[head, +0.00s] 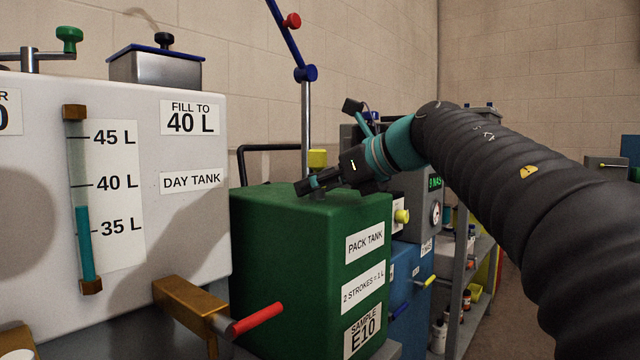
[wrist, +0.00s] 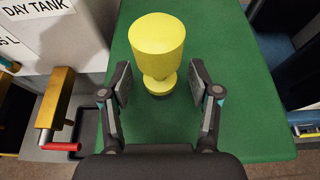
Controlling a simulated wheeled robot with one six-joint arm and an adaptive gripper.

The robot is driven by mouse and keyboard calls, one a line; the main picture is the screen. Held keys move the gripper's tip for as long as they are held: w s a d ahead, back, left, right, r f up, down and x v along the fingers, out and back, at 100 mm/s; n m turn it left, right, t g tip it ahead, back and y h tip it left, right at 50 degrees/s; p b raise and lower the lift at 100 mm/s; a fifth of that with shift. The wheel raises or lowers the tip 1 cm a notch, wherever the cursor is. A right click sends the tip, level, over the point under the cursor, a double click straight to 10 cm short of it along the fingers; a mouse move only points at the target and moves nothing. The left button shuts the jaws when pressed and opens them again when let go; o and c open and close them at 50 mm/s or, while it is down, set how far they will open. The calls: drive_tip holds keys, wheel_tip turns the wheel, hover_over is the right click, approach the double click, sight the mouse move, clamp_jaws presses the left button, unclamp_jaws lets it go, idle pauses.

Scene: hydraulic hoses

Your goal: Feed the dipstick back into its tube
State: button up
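A yellow knob-shaped handle (wrist: 157,50), which looks like the dipstick's grip, stands over the top of the green pack tank (wrist: 262,130). It has a wide head and a narrower neck, with a dark part at its foot. In the head view the yellow handle (head: 317,158) shows just above and behind my gripper (head: 308,185). My gripper (wrist: 160,78) is open, one finger on each side of the neck, with a gap on both sides. The rod and tube are hidden, so I cannot tell how far the rod is in.
The white day tank (head: 200,230) stands left, with a red-handled brass valve (head: 257,317) low in front. A post with a blue lever (head: 288,40) rises behind the pack tank. A shelf unit (head: 470,280) is to the right.

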drive_tip(key=shift+d, duration=0.1)
drive_tip(key=v, duration=1.2)
